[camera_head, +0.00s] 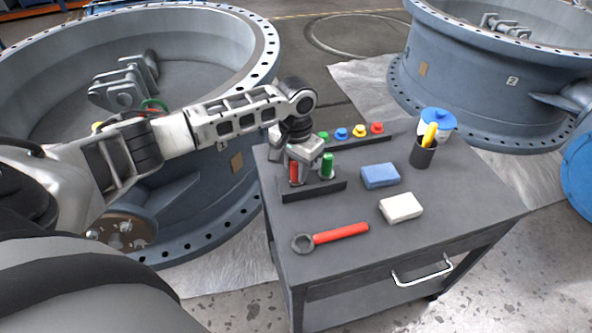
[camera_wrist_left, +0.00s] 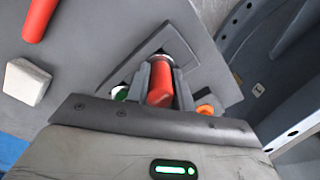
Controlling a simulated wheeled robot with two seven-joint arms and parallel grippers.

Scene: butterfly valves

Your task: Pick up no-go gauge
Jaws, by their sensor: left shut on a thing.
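The no-go gauge, a red-handled cylinder (camera_head: 294,172), stands upright at a small black rack (camera_head: 315,190) on the grey cart, beside a green-handled gauge (camera_head: 327,166). My left gripper (camera_head: 302,158) points down over it from the left arm. In the left wrist view the red gauge (camera_wrist_left: 160,88) sits between the two fingers (camera_wrist_left: 160,72), which are closed on its sides. Part of the green one (camera_wrist_left: 119,94) shows beside the left finger. My right gripper is not in view.
A wrench with a red handle (camera_head: 340,234), a white block (camera_head: 401,207), a blue block (camera_head: 380,176) and a dark cup (camera_head: 423,154) stand or lie on the cart (camera_head: 450,205). Several coloured knobs line a back rack (camera_head: 350,146). Large valve bodies (camera_head: 215,185) flank the cart.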

